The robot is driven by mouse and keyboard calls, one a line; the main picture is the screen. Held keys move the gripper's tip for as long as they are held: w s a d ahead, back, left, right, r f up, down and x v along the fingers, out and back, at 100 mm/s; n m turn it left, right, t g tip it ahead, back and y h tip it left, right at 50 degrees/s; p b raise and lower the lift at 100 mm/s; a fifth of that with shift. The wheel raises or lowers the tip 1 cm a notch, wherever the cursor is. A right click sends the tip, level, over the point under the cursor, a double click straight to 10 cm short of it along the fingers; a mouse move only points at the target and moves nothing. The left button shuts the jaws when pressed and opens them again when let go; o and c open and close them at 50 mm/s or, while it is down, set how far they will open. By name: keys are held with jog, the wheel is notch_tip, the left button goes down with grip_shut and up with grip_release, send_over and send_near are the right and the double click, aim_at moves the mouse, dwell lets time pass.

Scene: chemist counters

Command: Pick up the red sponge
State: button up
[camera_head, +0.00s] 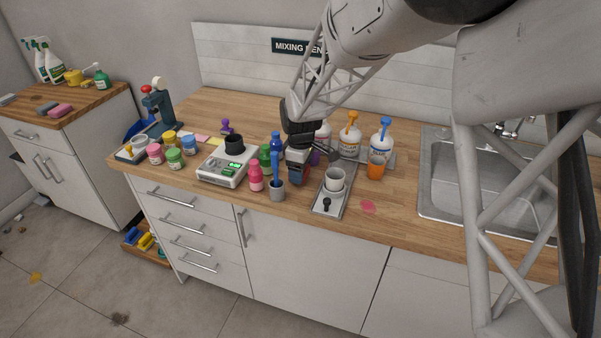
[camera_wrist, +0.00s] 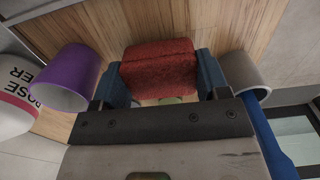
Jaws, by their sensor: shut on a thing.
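The red sponge (camera_wrist: 158,66) shows in the wrist view between the two blue fingers of my gripper (camera_wrist: 158,78), which are shut on its sides. Wooden counter shows behind it. In the head view my gripper (camera_head: 298,172) points down over the middle of the counter, between a grey cup with a blue tool and a white cup. Only a sliver of red shows at its fingers there, and I cannot tell whether the sponge touches the counter.
The grey cup (camera_head: 277,191) holds a blue upright tool close on the left. The white cup (camera_head: 335,179) stands on a metal plate (camera_head: 322,203) close on the right. A purple cup (camera_wrist: 70,78) is nearby. Pump bottles (camera_head: 350,140) stand behind; the sink (camera_head: 480,185) is far right.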

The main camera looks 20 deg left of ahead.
notch_tip(320, 180, up, 8)
jog(key=shift+r, duration=0.2)
dwell(0.7)
jog(key=shift+o, duration=0.9)
jog(key=shift+c, duration=0.6)
jog(key=shift+w+d, duration=0.1)
jog(key=shift+d, duration=0.25)
jog(key=d+f, duration=0.2)
jog(key=d, duration=1.8)
jog(key=shift+d, duration=0.2)
